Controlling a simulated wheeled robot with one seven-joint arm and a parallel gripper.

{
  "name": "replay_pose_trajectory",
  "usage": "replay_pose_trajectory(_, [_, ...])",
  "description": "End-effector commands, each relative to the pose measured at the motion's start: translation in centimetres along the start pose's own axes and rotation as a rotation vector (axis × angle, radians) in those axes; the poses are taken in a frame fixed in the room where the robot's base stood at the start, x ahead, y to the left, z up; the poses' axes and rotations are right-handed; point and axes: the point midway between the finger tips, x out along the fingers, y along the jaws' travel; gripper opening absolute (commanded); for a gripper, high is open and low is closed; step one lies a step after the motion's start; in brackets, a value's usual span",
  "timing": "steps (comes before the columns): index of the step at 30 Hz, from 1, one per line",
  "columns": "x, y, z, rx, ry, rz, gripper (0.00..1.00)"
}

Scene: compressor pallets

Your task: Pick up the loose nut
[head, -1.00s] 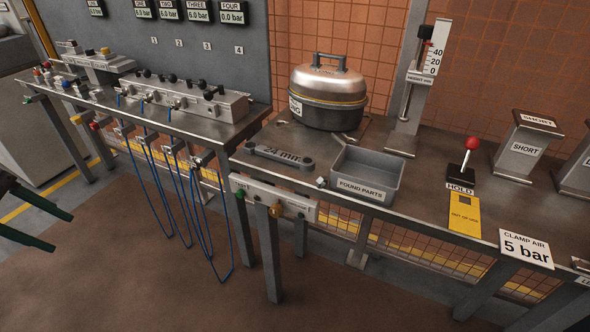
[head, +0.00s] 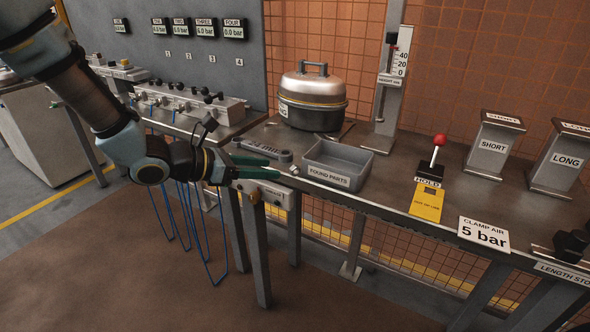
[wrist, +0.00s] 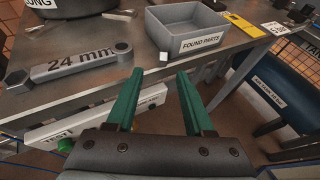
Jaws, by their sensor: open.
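A small pale block-shaped piece, which looks like the loose nut (head: 294,169), lies at the bench's front edge by the near left corner of the grey FOUND PARTS tray. In the wrist view the nut (wrist: 163,57) is just beyond my fingertips, roughly in line with the gap between them. My gripper (head: 279,168) has green fingers, reaches in from the left, and is open. In the wrist view my gripper (wrist: 160,72) shows nothing between its fingers. I cannot tell its exact height above the bench.
The FOUND PARTS tray (head: 334,180) stands right behind the nut. A 24 mm wrench (wrist: 84,63) lies to the left. A round metal housing (head: 312,100) stands behind. A red-knobbed HOLD lever (head: 433,158) is to the right. A valve panel (wrist: 88,122) hangs below the bench edge.

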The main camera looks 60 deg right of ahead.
Motion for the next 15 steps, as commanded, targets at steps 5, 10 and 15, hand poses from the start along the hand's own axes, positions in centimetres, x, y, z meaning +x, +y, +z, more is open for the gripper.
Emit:
replay_pose_trajectory(5, [1.2, -0.2, 0.1, 0.001, 0.001, -0.001, 0.53])
replay_pose_trajectory(10, [3.6, -0.7, 0.4, 0.0, 0.002, -0.003, 0.53])
replay_pose_trajectory(15, [5.5, -0.6, 0.2, 0.002, 0.002, 0.0, 0.53])
